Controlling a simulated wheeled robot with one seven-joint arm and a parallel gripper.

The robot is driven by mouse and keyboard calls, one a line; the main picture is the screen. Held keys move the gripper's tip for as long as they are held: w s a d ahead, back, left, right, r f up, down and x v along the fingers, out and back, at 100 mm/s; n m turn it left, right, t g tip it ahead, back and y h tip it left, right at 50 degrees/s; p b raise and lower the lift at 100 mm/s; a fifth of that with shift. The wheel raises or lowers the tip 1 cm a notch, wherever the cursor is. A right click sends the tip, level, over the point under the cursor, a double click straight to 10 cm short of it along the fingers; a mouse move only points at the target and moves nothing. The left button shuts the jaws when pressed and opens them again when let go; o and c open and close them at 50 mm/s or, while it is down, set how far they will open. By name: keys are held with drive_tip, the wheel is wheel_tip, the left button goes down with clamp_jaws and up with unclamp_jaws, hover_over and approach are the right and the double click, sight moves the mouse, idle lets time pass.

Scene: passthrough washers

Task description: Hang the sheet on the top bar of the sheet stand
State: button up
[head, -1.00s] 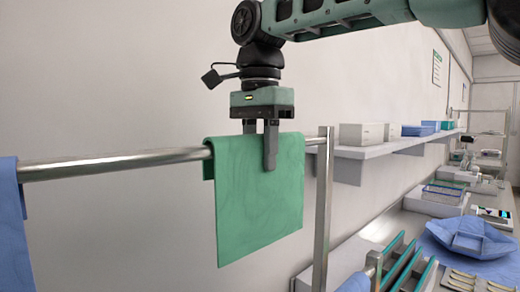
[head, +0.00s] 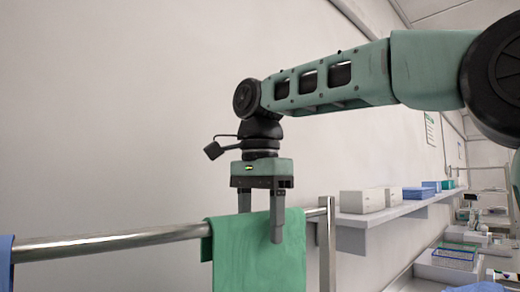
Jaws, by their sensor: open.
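The green sheet (head: 250,265) hangs draped over the top bar (head: 110,243) of the sheet stand, near the bar's right end. Its front flap hangs down and runs out of the bottom of the picture; a short piece shows behind the bar at its left. My gripper (head: 261,226) is above the bar, pointing down, with its jaws open. One finger is in front of the sheet and the other reaches down behind the sheet's top edge. I cannot tell whether either finger touches the cloth.
The stand's upright post (head: 327,245) rises just right of the sheet. A blue sheet (head: 6,265) hangs at the bar's left end. A wall shelf (head: 385,214) with white boxes (head: 362,201) and blue boxes (head: 418,192) is behind on the right. A counter with trays (head: 450,265) lies below it.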

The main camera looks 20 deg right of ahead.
wheel_tip(320, 180, up, 17)
drive_tip(key=p, duration=0.6)
drive_tip(key=shift+f, duration=0.2)
